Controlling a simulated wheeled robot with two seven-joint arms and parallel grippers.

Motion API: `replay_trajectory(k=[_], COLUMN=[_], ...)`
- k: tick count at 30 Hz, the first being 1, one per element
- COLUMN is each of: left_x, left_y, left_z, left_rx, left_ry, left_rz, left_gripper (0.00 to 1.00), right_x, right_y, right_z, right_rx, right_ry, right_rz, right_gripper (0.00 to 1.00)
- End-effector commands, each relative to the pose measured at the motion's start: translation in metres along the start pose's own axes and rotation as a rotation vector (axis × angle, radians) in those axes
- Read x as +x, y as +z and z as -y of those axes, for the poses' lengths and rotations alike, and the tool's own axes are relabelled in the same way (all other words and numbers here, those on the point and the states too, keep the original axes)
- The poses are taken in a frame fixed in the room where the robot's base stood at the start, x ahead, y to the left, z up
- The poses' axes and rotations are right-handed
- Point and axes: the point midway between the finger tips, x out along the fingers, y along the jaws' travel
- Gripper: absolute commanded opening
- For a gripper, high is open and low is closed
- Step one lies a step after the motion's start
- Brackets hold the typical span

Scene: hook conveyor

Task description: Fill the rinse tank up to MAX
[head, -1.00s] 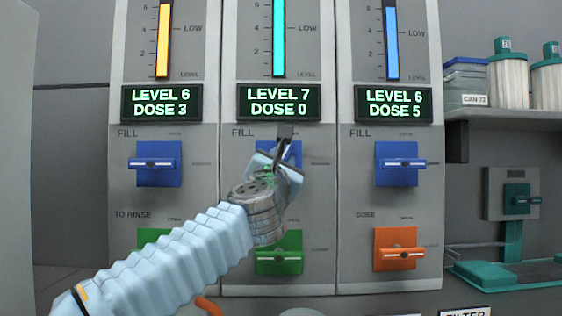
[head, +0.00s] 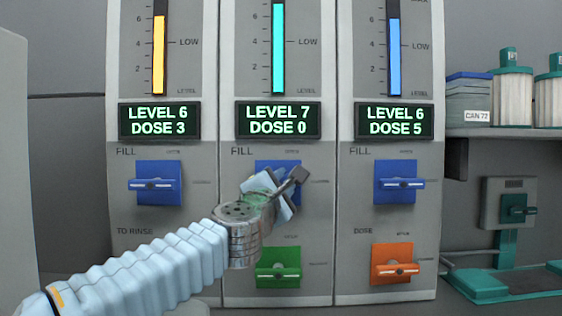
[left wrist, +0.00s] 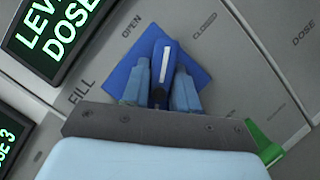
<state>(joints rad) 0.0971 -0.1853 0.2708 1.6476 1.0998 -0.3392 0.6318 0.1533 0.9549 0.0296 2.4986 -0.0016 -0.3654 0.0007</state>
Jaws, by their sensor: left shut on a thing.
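The middle tank panel has a teal level bar (head: 278,48) and a display (head: 279,121) reading LEVEL 7, DOSE 0. The top of its scale is out of view. My left gripper (head: 272,187) is at the panel's blue FILL valve (head: 290,166) and hides most of it. In the left wrist view, the gripper (left wrist: 162,88) is shut on the valve's handle (left wrist: 165,65). The handle has a white stripe and points between the OPEN and CLOSED marks. My right gripper is not in view.
A green valve (head: 278,269) sits below on the middle panel. The left panel has a blue FILL valve (head: 152,186) and a TO RINSE label. The right panel has a blue FILL valve (head: 399,184) and an orange DOSE valve (head: 392,264). A shelf (head: 500,133) with canisters is at right.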

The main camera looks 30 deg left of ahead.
Motion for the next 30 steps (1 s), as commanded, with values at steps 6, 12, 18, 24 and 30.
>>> replay_trajectory(k=[6,12,18,24,30], left_x=[0.001,0.000,0.000,0.000,0.000], left_y=[0.002,0.000,0.000,-0.001,-0.001], left_z=[-0.002,0.003,0.004,0.006,0.006], left_rx=[0.181,0.313,0.405,0.459,0.479], left_ry=[-0.078,-0.134,-0.172,-0.194,-0.202], left_rz=[-0.001,0.000,0.002,0.001,0.001], left_gripper=[0.00,0.00,0.00,0.00,0.00], right_x=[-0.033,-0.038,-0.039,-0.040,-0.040], right_y=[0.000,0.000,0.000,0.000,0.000], right_z=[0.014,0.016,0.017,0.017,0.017], right_rx=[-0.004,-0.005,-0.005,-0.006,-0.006], right_ry=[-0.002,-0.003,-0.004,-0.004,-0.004], right_rz=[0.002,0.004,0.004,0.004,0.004], right_gripper=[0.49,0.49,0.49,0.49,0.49])
